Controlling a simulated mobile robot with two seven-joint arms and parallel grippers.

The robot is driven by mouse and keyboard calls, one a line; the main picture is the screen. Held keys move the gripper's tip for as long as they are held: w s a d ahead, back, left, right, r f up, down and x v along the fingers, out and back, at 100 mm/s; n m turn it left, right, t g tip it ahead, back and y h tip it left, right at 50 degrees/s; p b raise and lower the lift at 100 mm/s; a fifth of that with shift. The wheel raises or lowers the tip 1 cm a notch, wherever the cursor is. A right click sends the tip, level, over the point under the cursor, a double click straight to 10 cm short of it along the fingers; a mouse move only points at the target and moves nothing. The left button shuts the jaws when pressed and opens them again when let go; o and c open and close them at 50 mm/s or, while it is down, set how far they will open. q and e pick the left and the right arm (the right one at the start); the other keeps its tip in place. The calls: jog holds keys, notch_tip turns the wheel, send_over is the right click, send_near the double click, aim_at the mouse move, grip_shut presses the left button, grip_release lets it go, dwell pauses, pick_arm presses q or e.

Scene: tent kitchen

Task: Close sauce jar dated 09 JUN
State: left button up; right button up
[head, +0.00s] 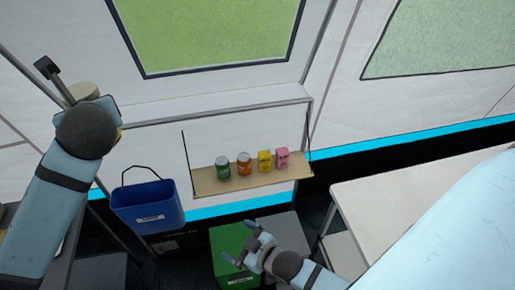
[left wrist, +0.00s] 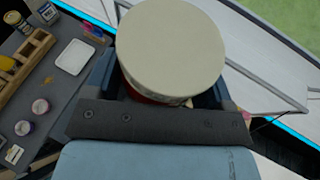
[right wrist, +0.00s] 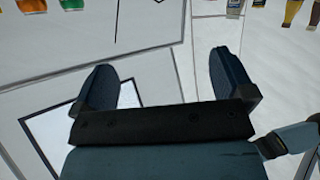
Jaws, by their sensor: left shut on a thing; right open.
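My left gripper (head: 78,98) is raised at the left of the head view and is shut on a jar. Its round, cream-coloured lid (head: 83,90) shows there, and large in the left wrist view (left wrist: 172,48). A thin strip of reddish jar body (left wrist: 150,97) shows under the lid, between the fingers. The rest of the jar is hidden, no date on it can be read, and I cannot tell how tightly the lid sits. My right gripper (head: 246,247) is open and empty, low over the green bin; its spread fingers also show in the right wrist view (right wrist: 162,85).
A white table (head: 390,195) is at right.

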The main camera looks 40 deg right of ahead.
jog(key=s+d+f+m+g+h, duration=0.1)
jog(key=s+d+f+m+g, duration=0.1)
jog(key=s+f, duration=0.2)
jog(key=s, duration=0.3)
jog(key=shift+d+m, duration=0.35)
jog(key=shift+m, duration=0.05)
